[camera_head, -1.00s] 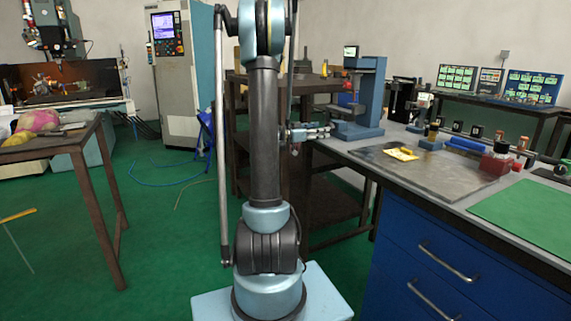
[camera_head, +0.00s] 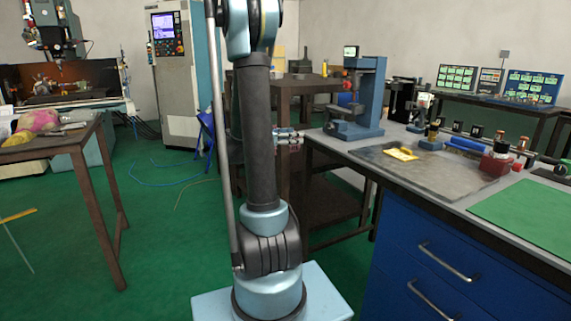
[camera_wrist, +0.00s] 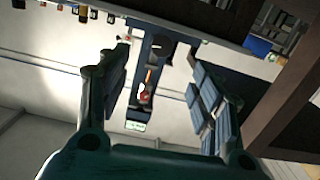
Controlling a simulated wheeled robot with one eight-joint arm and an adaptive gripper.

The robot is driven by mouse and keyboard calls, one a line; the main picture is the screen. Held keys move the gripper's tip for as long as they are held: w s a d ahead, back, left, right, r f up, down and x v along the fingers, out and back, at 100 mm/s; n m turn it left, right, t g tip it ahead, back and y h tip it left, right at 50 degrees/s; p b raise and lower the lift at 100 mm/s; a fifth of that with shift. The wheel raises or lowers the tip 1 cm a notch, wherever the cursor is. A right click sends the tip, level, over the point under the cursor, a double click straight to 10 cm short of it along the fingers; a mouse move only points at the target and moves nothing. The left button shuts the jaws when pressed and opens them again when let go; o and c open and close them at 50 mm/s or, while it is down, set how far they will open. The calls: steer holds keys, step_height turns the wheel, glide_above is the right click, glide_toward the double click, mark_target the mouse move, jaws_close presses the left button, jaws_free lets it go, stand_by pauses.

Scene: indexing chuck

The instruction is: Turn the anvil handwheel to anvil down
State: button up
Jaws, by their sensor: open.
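The anvil's height cannot be told.
The grey bench (camera_head: 340,149) bears a yellow item (camera_head: 401,154), a blue cylinder (camera_head: 468,145) and several small parts right of the tester. A dark brown table (camera_head: 305,85) stands behind my arm.

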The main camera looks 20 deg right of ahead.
steer(key=s+a+f+n+y, duration=0.2)
steer(key=s+a+n+y, duration=0.1)
steer(key=s, duration=0.3)
steer(key=s+a+f+n+y, duration=0.3)
steer(key=s+a+n+y, duration=0.1)
steer(key=s, duration=0.2)
steer(key=shift+a+f+t, duration=0.3)
steer(key=shift+a, duration=0.1)
stand_by(0.5)
